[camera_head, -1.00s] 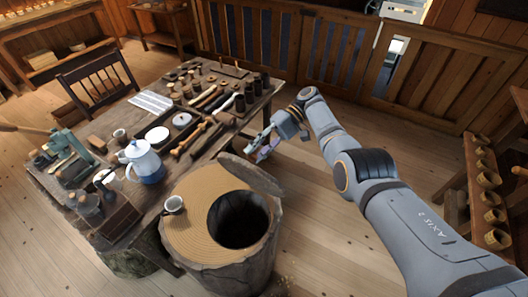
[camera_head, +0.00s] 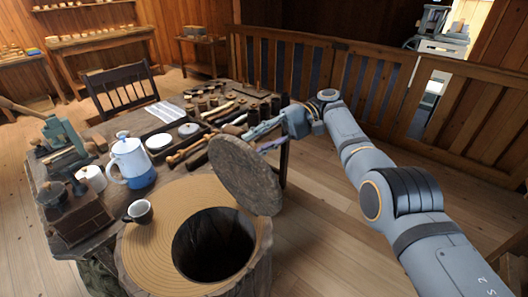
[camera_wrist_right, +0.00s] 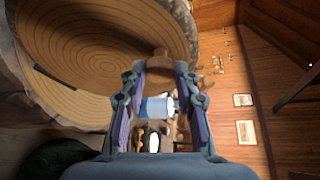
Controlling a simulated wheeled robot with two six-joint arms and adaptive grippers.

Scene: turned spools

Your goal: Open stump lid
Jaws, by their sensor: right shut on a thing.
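The stump (camera_head: 140,250) stands in front of the table with a ringed tan top and a dark round hollow (camera_head: 213,245). Its round lid (camera_head: 245,175) is raised and tilted steeply at the back right of the hollow, which is uncovered. In the right wrist view the lid's ringed wooden face (camera_wrist_right: 110,35) fills the upper left, with a brown knob (camera_wrist_right: 159,62) at my fingertips. My right gripper (camera_head: 266,139) is behind the lid's upper edge, shut on the knob; its fingers (camera_wrist_right: 160,72) show on both sides of it. The left gripper is not in view.
The table behind holds a blue-white pot (camera_head: 131,160), a tray with white dishes (camera_head: 159,141), and several turned tools. Floor right of the stump (camera_head: 325,245) is clear.

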